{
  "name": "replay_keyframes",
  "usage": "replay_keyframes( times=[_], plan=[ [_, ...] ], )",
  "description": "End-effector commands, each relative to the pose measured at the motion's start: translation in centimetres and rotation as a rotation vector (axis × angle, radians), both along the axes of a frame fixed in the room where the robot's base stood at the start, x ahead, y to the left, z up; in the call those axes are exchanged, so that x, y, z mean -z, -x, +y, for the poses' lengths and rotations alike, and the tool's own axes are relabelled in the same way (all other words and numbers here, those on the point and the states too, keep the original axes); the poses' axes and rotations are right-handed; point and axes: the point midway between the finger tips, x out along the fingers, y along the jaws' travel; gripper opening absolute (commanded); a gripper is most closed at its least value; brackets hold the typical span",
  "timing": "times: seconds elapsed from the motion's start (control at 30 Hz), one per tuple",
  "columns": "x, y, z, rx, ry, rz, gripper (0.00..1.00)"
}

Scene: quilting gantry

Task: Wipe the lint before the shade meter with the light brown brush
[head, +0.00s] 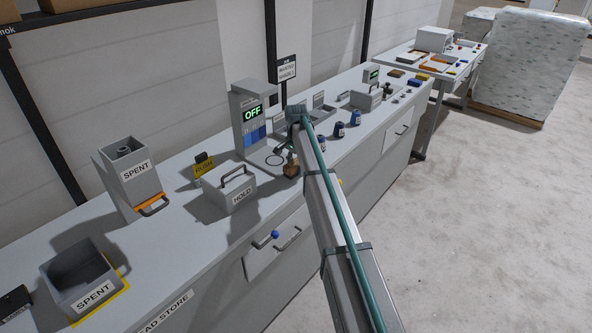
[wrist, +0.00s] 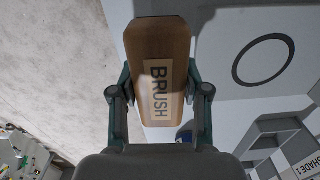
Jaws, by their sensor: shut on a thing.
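My gripper (wrist: 159,82) is shut on the light brown brush (wrist: 157,40), with one finger on each side of it. The brush's label reads BRUSH. In the head view my gripper (head: 287,152) holds the brush (head: 291,169) low at the counter's front side; I cannot tell if it touches the top. A grey upright unit with a green OFF display (head: 252,114) stands just behind and left; I take it for the shade meter. A dark ring (wrist: 236,62) is marked on the counter right of the brush in the wrist view. I cannot make out any lint.
A grey HOLD box (head: 238,194) with a handle and a yellow RUSH sign (head: 204,167) stand left of the brush. Blue-black spools (head: 338,130) and small trays stand to the right. The counter (head: 178,235) is bare along its front left.

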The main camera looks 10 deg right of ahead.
Motion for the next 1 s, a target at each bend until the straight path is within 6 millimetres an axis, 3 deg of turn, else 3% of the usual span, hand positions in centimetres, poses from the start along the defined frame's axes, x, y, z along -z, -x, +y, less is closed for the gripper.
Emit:
replay_keyframes(
  times=[0.53, 1.0],
  plan=[
    [-5.0, 0.0, -0.1, 0.001, 0.001, 0.001, 0.03],
    [-5.5, 0.0, -0.1, 0.001, 0.0, 0.002, 0.03]
  ],
)
